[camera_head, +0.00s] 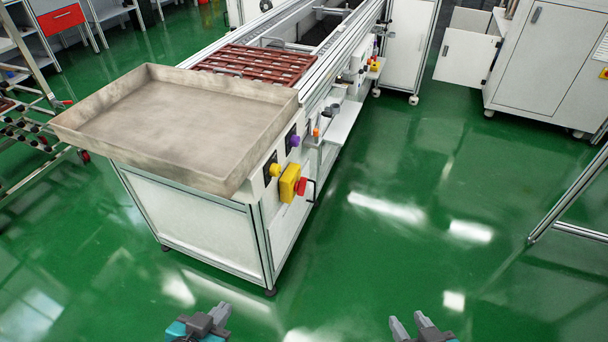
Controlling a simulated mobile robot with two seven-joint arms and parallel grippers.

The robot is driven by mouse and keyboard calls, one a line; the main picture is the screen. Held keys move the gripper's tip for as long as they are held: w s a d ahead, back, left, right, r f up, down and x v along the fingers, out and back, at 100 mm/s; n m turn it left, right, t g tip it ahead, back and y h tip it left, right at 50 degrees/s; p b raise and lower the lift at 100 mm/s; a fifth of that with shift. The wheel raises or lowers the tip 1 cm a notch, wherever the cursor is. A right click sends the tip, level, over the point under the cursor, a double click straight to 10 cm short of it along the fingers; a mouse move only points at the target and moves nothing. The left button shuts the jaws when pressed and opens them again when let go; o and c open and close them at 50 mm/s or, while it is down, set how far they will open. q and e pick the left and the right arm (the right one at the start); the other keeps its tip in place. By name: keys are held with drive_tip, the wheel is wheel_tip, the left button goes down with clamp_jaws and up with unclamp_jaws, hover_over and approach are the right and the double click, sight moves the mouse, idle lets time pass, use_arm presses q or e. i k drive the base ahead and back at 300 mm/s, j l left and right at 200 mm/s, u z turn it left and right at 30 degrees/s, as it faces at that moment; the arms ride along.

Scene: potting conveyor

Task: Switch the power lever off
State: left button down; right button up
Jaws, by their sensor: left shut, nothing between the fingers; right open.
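My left gripper (222,312) is at the bottom edge, shut and empty, in front of and well apart from the machine. My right gripper (408,321) is at the bottom edge, right of centre, open and empty, also far from the lever.
A yellow knob (275,170) and a purple knob (295,141) sit close to the switch box. A large grey tray (185,120) overhangs the machine's front corner. The green floor (400,230) right of the machine is clear. White cabinets (545,60) stand at the back right.

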sight(299, 185)
drive_tip(key=i+l, duration=0.2)
drive_tip(key=i, duration=0.35)
drive_tip(key=i+l, duration=0.25)
drive_tip(key=i, duration=0.25)
drive_tip(key=j+u, duration=0.05)
